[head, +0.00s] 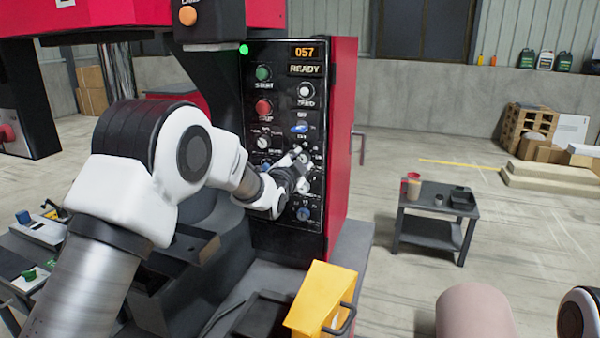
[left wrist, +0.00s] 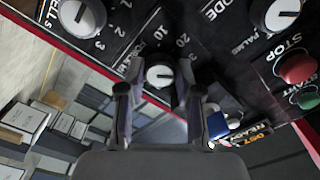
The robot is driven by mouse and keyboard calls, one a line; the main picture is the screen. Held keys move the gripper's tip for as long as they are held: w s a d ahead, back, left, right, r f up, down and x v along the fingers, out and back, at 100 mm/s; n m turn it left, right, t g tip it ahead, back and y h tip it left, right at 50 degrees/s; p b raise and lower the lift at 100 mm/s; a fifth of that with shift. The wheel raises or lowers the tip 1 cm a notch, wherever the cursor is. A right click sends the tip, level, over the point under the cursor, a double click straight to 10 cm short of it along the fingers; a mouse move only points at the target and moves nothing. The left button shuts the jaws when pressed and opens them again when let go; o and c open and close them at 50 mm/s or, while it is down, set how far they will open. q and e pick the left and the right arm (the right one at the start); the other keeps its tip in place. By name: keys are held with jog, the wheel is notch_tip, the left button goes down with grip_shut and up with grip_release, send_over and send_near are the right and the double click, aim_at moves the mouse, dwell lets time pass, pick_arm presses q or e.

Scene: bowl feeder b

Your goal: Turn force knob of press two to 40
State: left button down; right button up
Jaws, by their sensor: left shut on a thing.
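The red press carries a black control panel (head: 285,130) with a display reading 057 and the word READY. In the left wrist view the force knob (left wrist: 160,75) is white, with a dark grip bar across its face, on a scale showing 10, 20 and 30. My left gripper (left wrist: 160,88) has a finger on each side of this knob and is shut on it. In the head view my left gripper (head: 302,168) is at the panel's lower right and largely hides the knob. I cannot read the knob's exact setting. My right gripper is out of view.
Other white knobs (left wrist: 82,16) and (left wrist: 281,14), a red stop button (left wrist: 296,67) and a green button (left wrist: 305,97) are near my fingers. A yellow box (head: 318,298) stands below the panel. A grey cart (head: 432,198) stands on open floor to the right.

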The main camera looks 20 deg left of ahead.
pick_arm(q)
jog(key=m+b, duration=0.2)
jog(key=m, duration=0.1)
jog(key=shift+f+m+b, duration=0.15)
jog(key=shift+m+b, duration=1.3)
jog(key=shift+m, duration=0.85)
jog(key=shift+r, duration=0.2)
jog(key=c, duration=0.8)
grip_release()
jog(key=shift+o, duration=0.2)
jog(key=s, duration=1.2)
jog(key=shift+a, duration=0.2)
jog(key=shift+f, duration=0.1)
